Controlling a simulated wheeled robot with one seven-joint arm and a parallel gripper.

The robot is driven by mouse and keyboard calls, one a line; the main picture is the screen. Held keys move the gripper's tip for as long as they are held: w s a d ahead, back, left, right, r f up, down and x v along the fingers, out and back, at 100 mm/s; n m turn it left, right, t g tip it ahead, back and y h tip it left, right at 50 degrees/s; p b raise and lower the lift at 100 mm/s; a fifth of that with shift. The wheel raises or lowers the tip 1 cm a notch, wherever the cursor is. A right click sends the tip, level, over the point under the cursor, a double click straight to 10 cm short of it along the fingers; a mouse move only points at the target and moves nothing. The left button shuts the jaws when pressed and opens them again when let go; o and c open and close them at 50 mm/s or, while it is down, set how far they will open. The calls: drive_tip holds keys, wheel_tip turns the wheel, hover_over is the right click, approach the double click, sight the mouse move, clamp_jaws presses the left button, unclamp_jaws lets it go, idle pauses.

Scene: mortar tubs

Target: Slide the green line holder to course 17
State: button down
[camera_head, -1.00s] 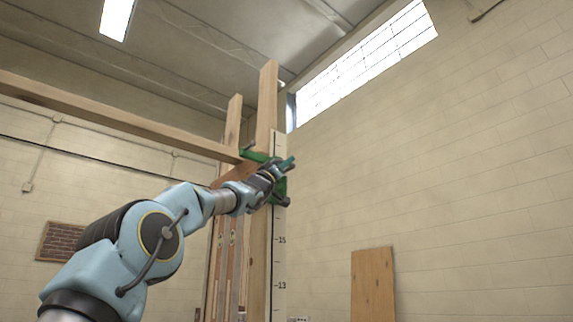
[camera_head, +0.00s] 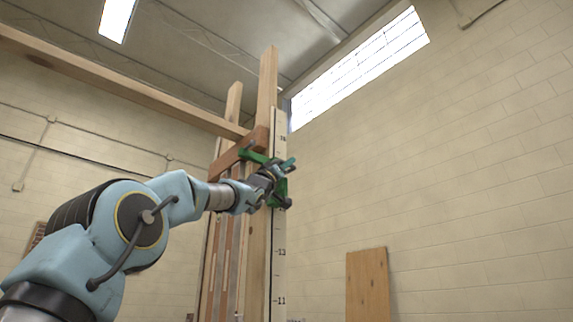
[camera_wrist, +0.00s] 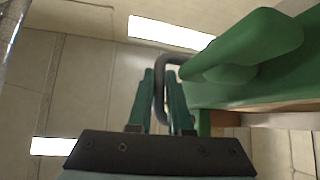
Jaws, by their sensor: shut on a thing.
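The green line holder (camera_head: 280,190) sits around the pale, marked pole (camera_head: 279,270), partly hidden by my gripper. Its lower edge is near where 15 would fall, above the readable 13; the numbers beside it are covered or too small to read. My gripper (camera_head: 287,165) is at the holder's front. In the wrist view, my gripper's teal fingers (camera_wrist: 163,100) are shut on the holder's dark bent handle (camera_wrist: 160,85). The holder's green body (camera_wrist: 240,65) fills the upper right there.
Timber posts (camera_head: 267,90) stand behind the pole, with a long beam (camera_head: 120,85) running left from them. A wooden board (camera_head: 367,285) leans on the right-hand wall. The space right of the pole looks clear.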

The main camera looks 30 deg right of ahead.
wheel_tip(320, 180, down, 2)
drive_tip(key=shift+f+b, duration=0.1)
drive_tip(key=shift+b, duration=0.3)
drive_tip(key=c, duration=0.8)
unclamp_jaws()
drive_tip(key=shift+c, duration=0.2)
drive_tip(key=b+v, duration=0.7)
drive_tip(key=v, duration=0.3)
drive_tip(key=shift+a+f, duration=0.25)
drive_tip(key=shift+a, duration=0.05)
